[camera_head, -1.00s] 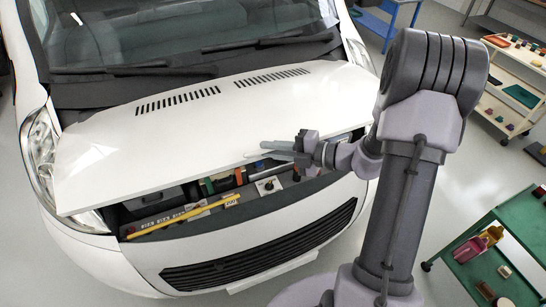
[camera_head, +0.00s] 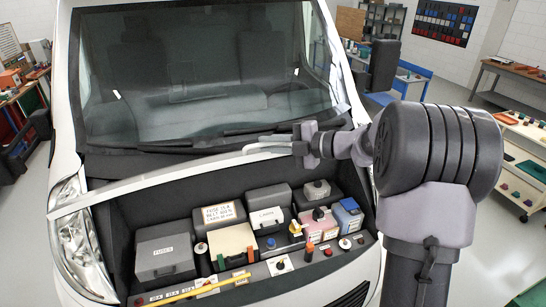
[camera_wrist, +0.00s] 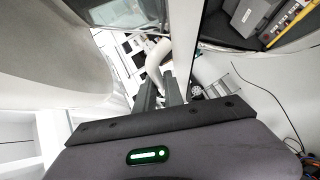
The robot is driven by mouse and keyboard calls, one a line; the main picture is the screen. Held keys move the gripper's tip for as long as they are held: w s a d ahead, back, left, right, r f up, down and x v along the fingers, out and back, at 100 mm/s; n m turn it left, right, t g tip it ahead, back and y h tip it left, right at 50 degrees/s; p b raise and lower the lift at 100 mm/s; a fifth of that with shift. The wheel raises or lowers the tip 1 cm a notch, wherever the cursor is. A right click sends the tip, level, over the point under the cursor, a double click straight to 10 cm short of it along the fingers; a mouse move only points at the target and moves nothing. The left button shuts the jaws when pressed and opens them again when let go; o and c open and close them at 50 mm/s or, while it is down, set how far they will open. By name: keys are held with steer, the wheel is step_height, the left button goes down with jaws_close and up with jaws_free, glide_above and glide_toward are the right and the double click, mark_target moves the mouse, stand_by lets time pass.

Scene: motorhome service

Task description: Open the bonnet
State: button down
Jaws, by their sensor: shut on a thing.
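The white bonnet (camera_head: 170,178) is raised. In the head view it shows nearly edge-on as a thin white strip across the van front, below the windscreen. The engine bay (camera_head: 128,245) beneath it is open to view. In the wrist view my gripper's fingers (camera_wrist: 160,92) point away from the camera; the exact contact is hard to make out there.
In the bay are a grey fuse box (camera_head: 165,258), a labelled box (camera_head: 219,214), a blue-sided box (camera_head: 348,215) and several caps. A yellow rod (camera_head: 195,291) lies along the front. A shelf trolley (camera_head: 525,150) stands right; a workbench (camera_head: 20,90) stands left.

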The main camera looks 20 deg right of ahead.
stand_by(0.4)
steer(key=c, duration=1.5)
jaws_free()
steer(key=shift+w+f, duration=0.1)
steer(key=shift+w, duration=0.05)
steer(key=shift+o, duration=0.2)
steer(key=b+v, duration=0.3)
steer(key=v, duration=1.4)
steer(key=shift+s+r+b, duration=0.25)
steer(key=shift+b, duration=0.1)
steer(key=shift+d, duration=0.1)
